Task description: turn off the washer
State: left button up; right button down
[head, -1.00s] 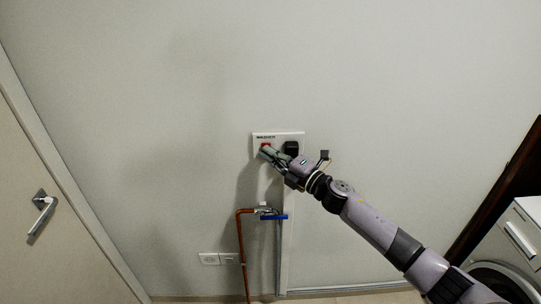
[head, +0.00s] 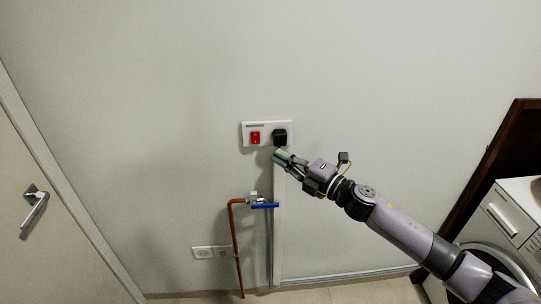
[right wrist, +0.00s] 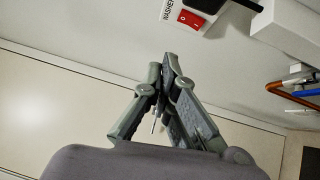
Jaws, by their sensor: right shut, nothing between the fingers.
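The washer's wall panel (head: 246,139) is a white plate with a red rocker switch (head: 255,138) on its left and a black plug (head: 280,137) on its right. In the right wrist view the red switch (right wrist: 191,20) shows with the label "WASHER" beside it. My right gripper (head: 278,155) is shut and empty, just below the black plug and apart from the switch. In the right wrist view its fingertips (right wrist: 168,58) meet. The washer (head: 497,262) stands at the lower right, partly behind my right arm. My left gripper is not in view.
A copper pipe (head: 235,250) with a blue-handled valve (head: 264,206) runs up the wall below the panel. A double wall outlet (head: 212,252) is low on the wall. A door (head: 50,230) is at the left. The wall around the panel is clear.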

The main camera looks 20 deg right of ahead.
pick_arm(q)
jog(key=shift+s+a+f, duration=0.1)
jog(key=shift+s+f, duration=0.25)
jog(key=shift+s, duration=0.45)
pick_arm(e)
jog(key=shift+v, duration=1)
jog(key=shift+s+r, duration=0.1)
jog(key=shift+r, duration=0.15)
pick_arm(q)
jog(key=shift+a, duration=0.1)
